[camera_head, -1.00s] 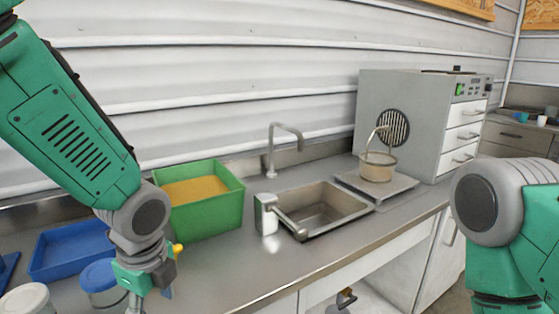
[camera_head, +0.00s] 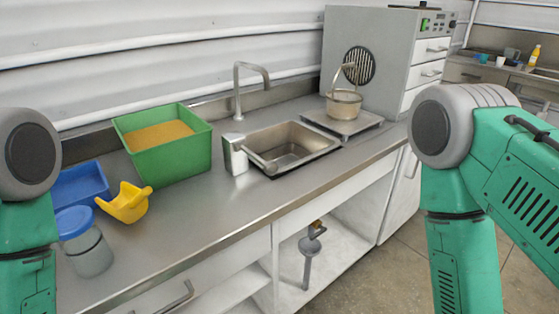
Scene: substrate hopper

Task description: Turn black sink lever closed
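The steel sink (camera_head: 293,146) is set in the counter, with a bent grey faucet (camera_head: 237,90) behind it. A grey-white box (camera_head: 235,154) with a short grey bar (camera_head: 261,161) stands at its left rim. Below the sink, in the open cabinet, hangs a grey drain pipe (camera_head: 307,270) with a small yellowish and dark fitting (camera_head: 316,228) at its top. I cannot make out a clearly black lever; the dark part of this fitting is too small to tell. My arms show at the left and right edges, but both grippers are outside the view.
A green bin (camera_head: 180,165) of yellow material, a blue tray (camera_head: 75,186), a yellow scoop (camera_head: 125,204) and a blue-lidded jar (camera_head: 90,258) stand on the left counter. A pot (camera_head: 344,104) sits on a scale (camera_head: 355,127) beside a grey machine (camera_head: 345,35). Floor right of the cabinet is clear.

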